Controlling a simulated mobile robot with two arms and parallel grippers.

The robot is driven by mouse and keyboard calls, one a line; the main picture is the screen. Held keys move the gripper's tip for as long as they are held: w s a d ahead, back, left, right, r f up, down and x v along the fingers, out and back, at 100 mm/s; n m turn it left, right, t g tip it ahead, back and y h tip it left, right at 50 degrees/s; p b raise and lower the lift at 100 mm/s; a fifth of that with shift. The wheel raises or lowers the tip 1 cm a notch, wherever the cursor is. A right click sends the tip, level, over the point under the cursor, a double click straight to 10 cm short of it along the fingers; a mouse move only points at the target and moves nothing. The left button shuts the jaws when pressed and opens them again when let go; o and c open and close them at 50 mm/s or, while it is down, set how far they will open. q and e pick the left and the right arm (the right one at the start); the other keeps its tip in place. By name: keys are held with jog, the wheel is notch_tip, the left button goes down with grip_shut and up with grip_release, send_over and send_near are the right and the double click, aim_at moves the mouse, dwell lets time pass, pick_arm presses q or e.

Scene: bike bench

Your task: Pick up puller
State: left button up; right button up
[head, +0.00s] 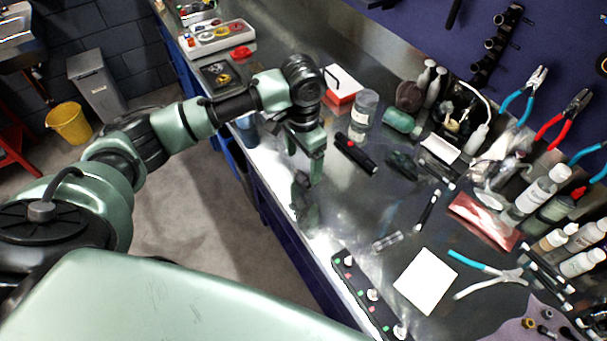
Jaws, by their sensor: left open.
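My left gripper (304,160) hangs over the near edge of the metal bench, fingers pointing down, open, with nothing seen between them. Its reflection shows on the bench top below. I cannot tell for sure which item is the puller. A black cylindrical tool with a red spot (356,154) lies on the bench just right of the gripper, apart from it. A thin black-and-silver tool (428,210) lies further right. My right gripper is not in view.
White paper (426,281), blue-handled pliers (488,272), a red packet (484,221) and several bottles crowd the right. A black strip with knobs (366,293) lies along the front edge. Bare metal lies between.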

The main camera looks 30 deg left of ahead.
aim_at(304, 175)
pick_arm(q)
notch_tip(304, 175, down, 2)
jog(key=shift+s+f+p, duration=0.1)
jog(key=shift+f+p, duration=0.15)
jog(key=shift+p, duration=0.45)
notch_tip(304, 175, down, 2)
jog(key=shift+f, duration=0.25)
jog(key=c, duration=1.5)
jog(key=shift+c, duration=0.2)
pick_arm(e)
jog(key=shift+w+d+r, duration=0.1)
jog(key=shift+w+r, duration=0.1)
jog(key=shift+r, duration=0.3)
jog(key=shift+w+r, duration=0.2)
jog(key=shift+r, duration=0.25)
pick_arm(q)
jog(key=shift+w+r, duration=0.15)
jog(key=shift+w, duration=0.05)
